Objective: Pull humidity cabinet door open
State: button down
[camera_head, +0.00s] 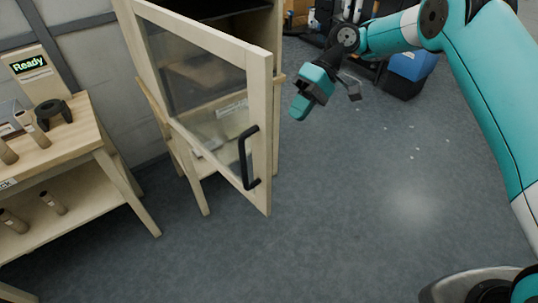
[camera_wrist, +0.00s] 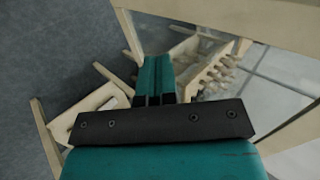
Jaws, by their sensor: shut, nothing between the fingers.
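The humidity cabinet door (camera_head: 261,95) stands swung open, a pale wooden frame around a clear pane. Its black bar handle (camera_head: 246,158) is on the door's free edge side, low down. The cabinet's dark inside (camera_head: 222,10) shows partly behind the door's top. My gripper (camera_head: 299,106) is in the air to the right of the door, apart from the door and handle. It is shut and empty. In the wrist view, its teal fingers (camera_wrist: 155,78) lie together, and a pale wooden frame with a clear pane shows at the right. The handle cannot be made out there.
A wooden table (camera_head: 85,125) at left holds brown rolls, a black ring-shaped holder (camera_head: 52,112) and a "Ready" sign (camera_head: 29,66). A blue bin (camera_head: 412,66) and boxes stand at the back. The grey floor (camera_head: 340,210) right of the door is clear.

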aim_at(269, 146)
jog(key=shift+s+a+f+p, duration=0.1)
jog(key=shift+s+a+f, duration=0.7)
jog(key=shift+s+a, duration=0.35)
jog(key=shift+s+a+f+p, duration=0.1)
jog(key=shift+s+a+f, duration=0.8)
jog(key=shift+a, duration=0.35)
jog(key=shift+s+a+f+p, duration=0.1)
jog(key=shift+s+a+f, duration=0.65)
jog(key=shift+s+a, duration=0.4)
jog(key=shift+w, duration=0.1)
